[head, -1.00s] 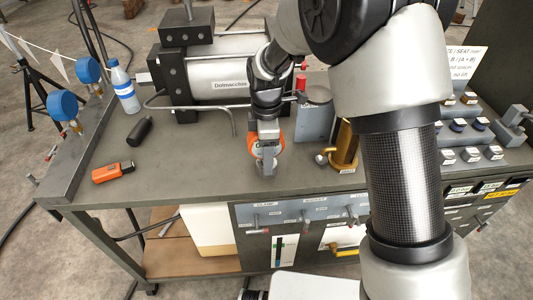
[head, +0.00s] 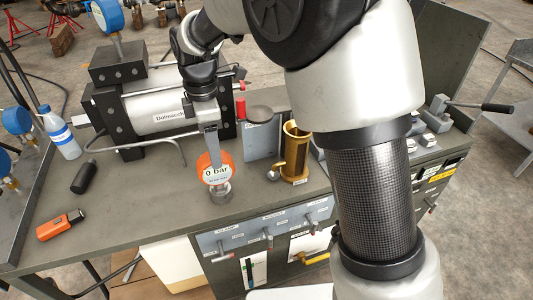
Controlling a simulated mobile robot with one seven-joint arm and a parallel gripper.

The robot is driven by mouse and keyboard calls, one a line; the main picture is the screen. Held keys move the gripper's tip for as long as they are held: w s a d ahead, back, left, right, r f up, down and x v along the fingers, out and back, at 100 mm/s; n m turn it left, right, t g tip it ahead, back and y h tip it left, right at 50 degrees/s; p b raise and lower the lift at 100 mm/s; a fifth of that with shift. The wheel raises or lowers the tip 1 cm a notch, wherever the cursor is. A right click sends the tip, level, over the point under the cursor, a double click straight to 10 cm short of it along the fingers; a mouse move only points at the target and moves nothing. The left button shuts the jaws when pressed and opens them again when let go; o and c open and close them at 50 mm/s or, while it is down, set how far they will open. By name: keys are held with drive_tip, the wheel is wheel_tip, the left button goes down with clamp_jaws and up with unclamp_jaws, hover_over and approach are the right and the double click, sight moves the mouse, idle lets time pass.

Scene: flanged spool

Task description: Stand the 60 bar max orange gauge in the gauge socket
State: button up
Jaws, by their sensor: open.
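The orange gauge (head: 216,171) stands upright on the bench, its white face toward me. Its label reads "0 bar", and my finger may hide a leading digit. Its foot is at a round grey metal collar (head: 221,197), which looks like the gauge socket; how deep it sits is not clear. My gripper (head: 211,148) points down at the top of the gauge, with a finger in front of its upper part. The jaws are open, so the gauge is not clamped. The far finger is hidden.
A brass cup (head: 295,155) and a grey block (head: 262,137) stand right of the gauge. A large cylinder (head: 160,112) lies behind. A bottle (head: 60,133), a black object (head: 84,177) and an orange tool (head: 61,225) are at left. Bench is bare between them and the gauge.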

drive_tip(key=s+d+r+m+t, duration=0.1)
drive_tip(key=s+d+r+m, duration=0.35)
drive_tip(key=d, duration=0.25)
drive_tip(key=s+d+r+m+t, duration=0.2)
drive_tip(key=s+d+r+m, duration=0.1)
drive_tip(key=d+r+m, duration=0.25)
drive_tip(key=s+d+r+m+t, duration=0.1)
drive_tip(key=s+d+m+t, duration=0.1)
drive_tip(key=s+d+m, duration=0.8)
drive_tip(key=shift+s+r+m+t, duration=0.3)
drive_tip(key=shift+s+m, duration=0.1)
drive_tip(key=shift+s, duration=0.75)
drive_tip(key=shift+r, duration=0.1)
